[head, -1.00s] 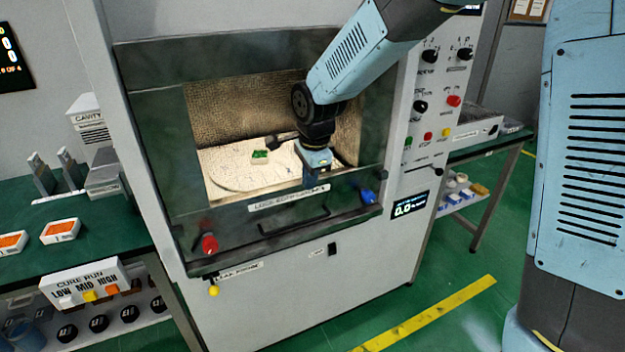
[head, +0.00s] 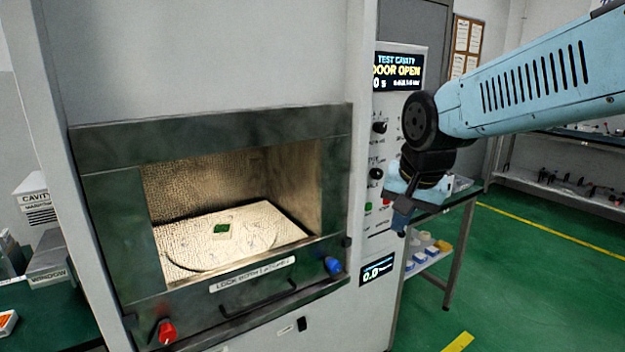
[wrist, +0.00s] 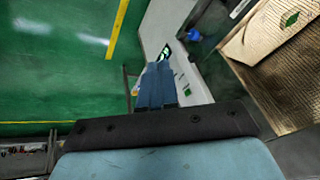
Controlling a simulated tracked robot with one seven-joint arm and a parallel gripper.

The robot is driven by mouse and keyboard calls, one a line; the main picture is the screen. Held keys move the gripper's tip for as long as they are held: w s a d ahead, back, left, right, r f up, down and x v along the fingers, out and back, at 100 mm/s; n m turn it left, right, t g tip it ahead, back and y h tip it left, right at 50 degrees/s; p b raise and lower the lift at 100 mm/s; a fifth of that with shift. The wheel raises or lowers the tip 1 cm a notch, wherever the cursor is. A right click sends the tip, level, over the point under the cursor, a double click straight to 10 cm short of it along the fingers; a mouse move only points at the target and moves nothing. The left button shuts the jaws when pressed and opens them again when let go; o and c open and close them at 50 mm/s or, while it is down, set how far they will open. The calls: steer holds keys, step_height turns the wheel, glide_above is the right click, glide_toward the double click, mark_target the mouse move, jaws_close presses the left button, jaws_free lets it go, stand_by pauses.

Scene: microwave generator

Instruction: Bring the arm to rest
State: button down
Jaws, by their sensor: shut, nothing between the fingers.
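My gripper (head: 400,222) hangs to the right of the open cavity in the head view, in front of the control panel's right edge. It points downward and is shut and empty. In the wrist view its blue fingers (wrist: 155,88) lie together. My arm reaches in from the upper right and is clear of the cavity opening. The microwave cavity (head: 200,180) is lit inside.
The panel display (head: 397,71) reads "DOOR OPEN". A red knob (head: 167,332) and a blue knob (head: 332,265) are on the front frame. A side table with shelf items (head: 425,246) stands behind my gripper. Green floor (head: 540,270) is clear at the right.

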steer(key=s+d+r+n+t, duration=0.1)
steer(key=s+d+n, duration=0.3)
steer(key=s+d, duration=0.3)
steer(key=s, duration=0.3)
steer(key=shift+d+h, duration=0.25)
steer(key=shift+h, duration=0.15)
